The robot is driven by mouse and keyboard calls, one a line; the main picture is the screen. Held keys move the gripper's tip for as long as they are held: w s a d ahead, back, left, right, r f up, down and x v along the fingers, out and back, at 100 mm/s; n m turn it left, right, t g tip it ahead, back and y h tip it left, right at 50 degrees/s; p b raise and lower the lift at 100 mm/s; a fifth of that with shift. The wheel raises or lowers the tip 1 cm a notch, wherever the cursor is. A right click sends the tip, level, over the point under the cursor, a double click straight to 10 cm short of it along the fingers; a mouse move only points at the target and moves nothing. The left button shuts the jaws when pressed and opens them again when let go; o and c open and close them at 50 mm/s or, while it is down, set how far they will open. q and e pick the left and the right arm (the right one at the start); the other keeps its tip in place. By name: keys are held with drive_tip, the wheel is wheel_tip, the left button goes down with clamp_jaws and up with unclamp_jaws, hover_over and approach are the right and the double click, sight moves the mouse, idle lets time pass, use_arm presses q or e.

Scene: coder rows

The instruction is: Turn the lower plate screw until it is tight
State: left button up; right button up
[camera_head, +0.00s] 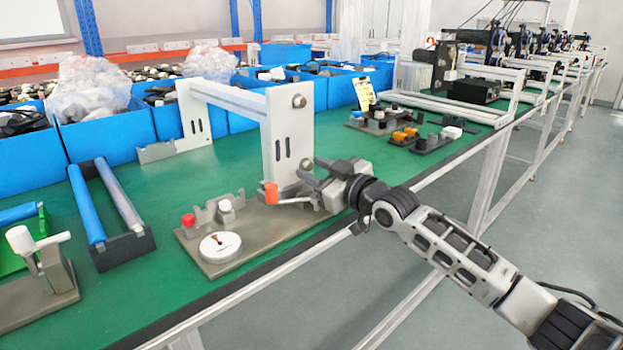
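A white upright frame (229,97) stands on the green bench. Its near plate (283,140) carries a round grey upper screw (299,101) and a similar lower screw (307,164). My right gripper (312,178) comes in from the right at the foot of this plate, close beside the lower screw. The fingers overlap the plate's foot, so I cannot tell whether they touch the screw or how far apart they are. My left gripper is not in view.
A grey-brown base (255,250) holds a white round dial (220,246), a red knob (188,220) and an orange-tipped lever (271,193) near my gripper. A roller stand (124,248) is at left. Blue bins (101,139) line the back.

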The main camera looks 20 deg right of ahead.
drive_tip(key=shift+n, duration=0.8)
drive_tip(key=shift+r+p, duration=0.1)
drive_tip(key=shift+p, duration=0.35)
clamp_jaws()
drive_tip(key=m+p, duration=0.3)
drive_tip(key=m, duration=0.2)
drive_tip(key=shift+r, duration=0.15)
unclamp_jaws()
drive_tip(key=shift+f, duration=0.2)
